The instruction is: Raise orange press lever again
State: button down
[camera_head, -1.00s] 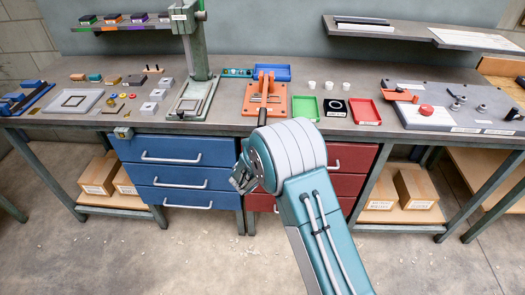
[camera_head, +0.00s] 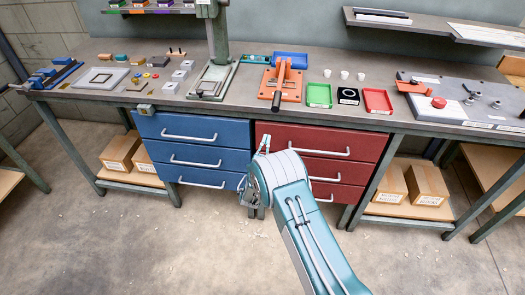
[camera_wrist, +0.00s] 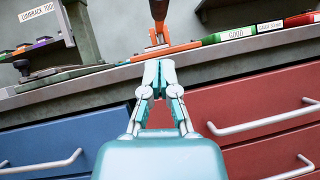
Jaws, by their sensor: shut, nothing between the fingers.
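The orange press (camera_head: 292,90) stands on the bench near its front edge. Its orange lever (camera_head: 283,72) slants toward the front and ends in a dark grip (camera_head: 276,100). In the wrist view the dark grip (camera_wrist: 158,9) shows at the top edge, above the orange press base (camera_wrist: 150,53). My gripper (camera_head: 264,142) is in front of the red drawers, below and in front of the grip, apart from it. In the wrist view my gripper (camera_wrist: 159,66) has its fingertips together, with nothing between them, pointing toward the press.
A green tray (camera_head: 319,95) and a red tray (camera_head: 378,101) lie right of the press, with a black square piece between them. A green column press (camera_head: 215,60) stands to the left. Blue drawers (camera_head: 185,150) and red drawers (camera_head: 325,150) are below the bench edge.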

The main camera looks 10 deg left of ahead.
jog(key=w+d+r, duration=0.1)
jog(key=w+r, duration=0.2)
jog(key=r, duration=0.2)
jog(key=shift+w+d+r, duration=0.2)
jog(key=shift+w+r, duration=0.05)
jog(key=shift+r, duration=0.15)
jog(key=shift+r, duration=0.1)
